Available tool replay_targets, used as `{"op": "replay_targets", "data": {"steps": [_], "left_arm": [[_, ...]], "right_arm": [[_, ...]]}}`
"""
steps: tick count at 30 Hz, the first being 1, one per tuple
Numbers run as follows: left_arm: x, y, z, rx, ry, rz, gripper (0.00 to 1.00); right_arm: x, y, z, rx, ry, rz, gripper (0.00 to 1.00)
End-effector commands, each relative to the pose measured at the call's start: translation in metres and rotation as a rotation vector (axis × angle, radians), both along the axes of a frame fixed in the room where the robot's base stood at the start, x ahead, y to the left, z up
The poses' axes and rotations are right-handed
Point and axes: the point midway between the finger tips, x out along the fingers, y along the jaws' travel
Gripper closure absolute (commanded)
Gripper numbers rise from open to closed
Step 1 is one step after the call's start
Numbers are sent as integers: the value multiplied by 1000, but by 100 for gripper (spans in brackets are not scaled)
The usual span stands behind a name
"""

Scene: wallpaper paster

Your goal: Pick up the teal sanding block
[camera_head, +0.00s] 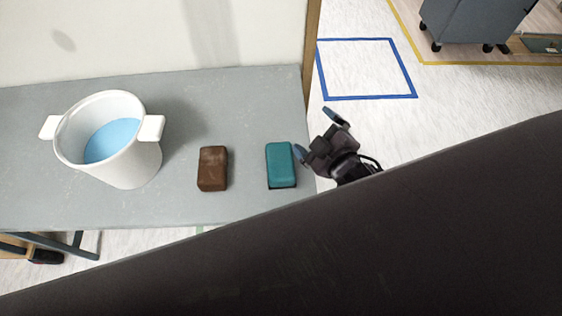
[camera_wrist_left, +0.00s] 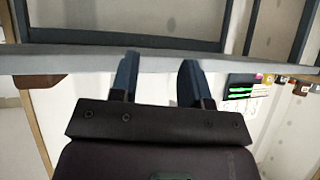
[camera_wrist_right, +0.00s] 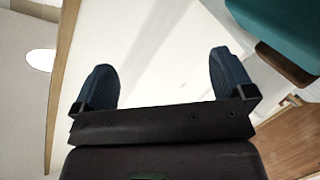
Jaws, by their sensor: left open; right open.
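The teal sanding block (camera_head: 281,164) lies on the grey table (camera_head: 235,105) near its right edge. Its teal body also shows large at the upper right of the right wrist view (camera_wrist_right: 290,25), with a dark underside. My right gripper (camera_head: 318,133) is open and empty, just right of the block and past the table's edge, apart from it. In the right wrist view its fingers (camera_wrist_right: 163,82) are spread with nothing between them. My left gripper (camera_wrist_left: 157,80) is open and empty in the left wrist view, facing a grey edge. It cannot be made out in the head view.
A brown block (camera_head: 213,168) lies left of the teal one. A white two-handled bucket with blue contents (camera_head: 130,165) stands farther left. A wall with a wooden edge (camera_head: 311,45) rises behind the table. My dark arm covers the lower right.

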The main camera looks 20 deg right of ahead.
Motion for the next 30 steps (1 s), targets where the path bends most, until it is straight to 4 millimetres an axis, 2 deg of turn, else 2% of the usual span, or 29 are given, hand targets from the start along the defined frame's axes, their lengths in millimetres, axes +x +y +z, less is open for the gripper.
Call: {"op": "replay_targets", "data": {"steps": [3, 5, 6, 9, 12, 15, 18, 21, 23, 24, 26, 30], "left_arm": [[1, 0, 4, 0, -5, 0, 57], [1, 1, 5, 1, -6, 0, 57], [1, 1, 6, 1, -7, 0, 57], [0, 2, 8, 3, -7, -1, 57], [-1, 2, 9, 4, -7, 0, 57], [-1, 3, 11, 4, -8, 1, 57], [-2, 3, 13, 5, -10, 2, 57], [-2, 3, 14, 4, -10, 2, 57], [-2, 3, 15, 4, -10, 2, 57], [-2, 3, 16, 5, -10, 3, 57], [-3, 3, 16, 5, -10, 3, 57], [-4, 4, 16, 4, -7, 4, 57]], "right_arm": [[22, 36, 44, -185, -222, 155, 0], [29, 59, 68, -303, -365, 248, 0], [31, 78, 85, -392, -475, 316, 0], [25, 128, 123, -638, -784, 497, 0], [4, 175, 145, -884, -1108, 668, 0], [-24, 212, 148, -1124, -1440, 833, 0], [-51, 234, 134, -1352, -1779, 996, 0], [-71, 239, 106, -1557, -2125, 1167, 0], [-77, 233, 86, -1667, -2330, 1279, 0], [-77, 225, 72, 1557, 2219, -1225, 0], [-72, 208, 53, 1391, 2045, -1148, 0], [-45, 157, 22, 1038, 1679, -1026, 0]]}}
